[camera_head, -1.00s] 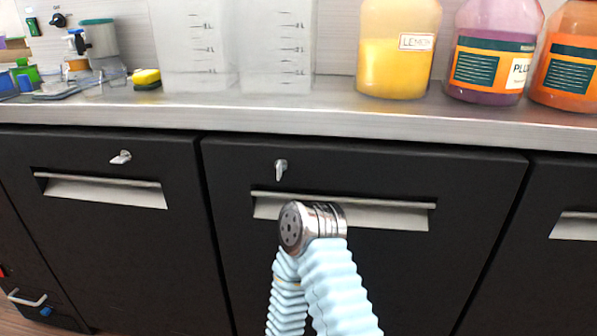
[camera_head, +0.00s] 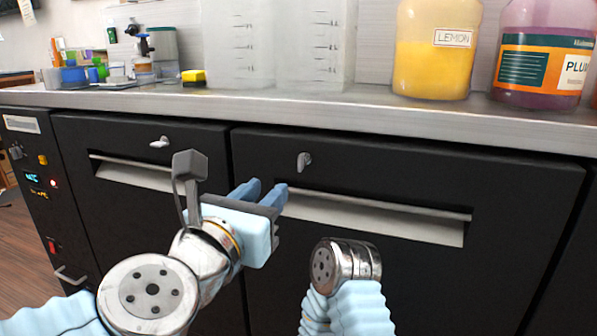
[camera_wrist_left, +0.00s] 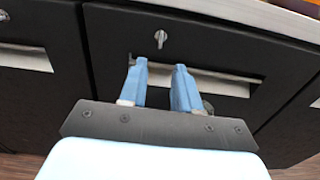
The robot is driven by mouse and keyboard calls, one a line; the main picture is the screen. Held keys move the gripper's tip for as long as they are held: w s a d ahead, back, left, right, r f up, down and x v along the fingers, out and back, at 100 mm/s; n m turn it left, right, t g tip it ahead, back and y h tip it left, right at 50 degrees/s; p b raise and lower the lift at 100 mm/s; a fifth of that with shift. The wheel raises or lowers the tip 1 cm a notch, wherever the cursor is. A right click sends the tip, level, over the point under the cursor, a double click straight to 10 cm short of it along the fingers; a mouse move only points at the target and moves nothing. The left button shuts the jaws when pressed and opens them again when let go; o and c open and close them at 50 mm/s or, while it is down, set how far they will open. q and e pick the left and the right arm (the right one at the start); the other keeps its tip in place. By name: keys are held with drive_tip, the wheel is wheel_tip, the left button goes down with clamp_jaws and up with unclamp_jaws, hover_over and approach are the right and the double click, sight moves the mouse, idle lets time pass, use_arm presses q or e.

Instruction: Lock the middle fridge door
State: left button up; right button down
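The middle fridge door (camera_head: 390,185) is black and looks closed. Its small silver lock key (camera_head: 304,161) sits above the long steel handle (camera_head: 380,218) and stands near upright. The key also shows in the left wrist view (camera_wrist_left: 160,38), ahead of the fingertips and pointing down. My left gripper (camera_head: 262,190) is in front of the door, below and left of the key. In the left wrist view its two blue fingers (camera_wrist_left: 161,68) are apart with nothing between them, just in front of the handle. My right gripper is not in view.
The left door (camera_head: 140,185) has its key (camera_head: 159,142) turned nearly level. A control panel (camera_head: 42,185) is at far left.

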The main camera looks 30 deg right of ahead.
sight(302, 162)
use_arm(q)
drive_tip(key=p+x, duration=0.3)
drive_tip(key=x, duration=1)
drive_tip(key=shift+d+r, duration=0.2)
drive_tip(key=shift+d, duration=0.1)
drive_tip(key=shift+w, duration=0.1)
clamp_jaws()
